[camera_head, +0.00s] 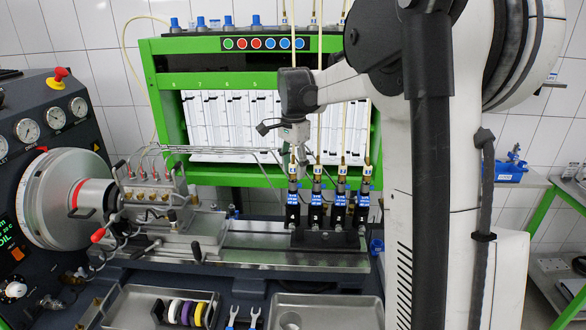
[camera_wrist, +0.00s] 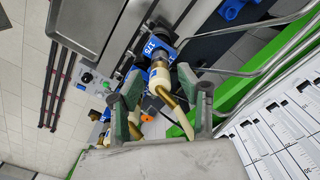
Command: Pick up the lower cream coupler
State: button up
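A cream sleeve-like fitting (camera_wrist: 159,77) with a brass bent piece (camera_wrist: 172,98) sits on the top of a blue-labelled injector (camera_wrist: 155,50) in the wrist view. In the head view this appears to be the leftmost injector (camera_head: 293,205) of a row on a dark block. My gripper (camera_wrist: 163,100) points at the fitting, with its two dark green fingers apart on either side. I cannot tell whether either finger touches it. In the head view my gripper (camera_head: 297,150) is just above the leftmost injector, and its fingertips are hard to make out.
Other injectors with cream hoses (camera_head: 340,195) stand close on the right. Bent metal pipes (camera_head: 225,150) run in from the left. A tray (camera_head: 140,300) with white, purple and yellow rings (camera_head: 187,313) and an empty tray (camera_head: 345,308) lie in front. The green-framed rack (camera_head: 160,80) stands behind.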

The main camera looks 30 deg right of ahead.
aim_at(292, 162)
grip_shut()
jog(key=shift+r, duration=0.1)
jog(key=shift+r, duration=0.8)
jog(key=r, duration=0.1)
jog(key=r+b, duration=0.1)
jog(key=shift+a+r, duration=0.3)
jog(key=s+a+r+b, duration=0.2)
jog(key=a+r, duration=0.4)
jog(key=a, duration=0.4)
jog(key=shift+s+a+r, duration=0.35)
jog(key=shift+s, duration=0.15)
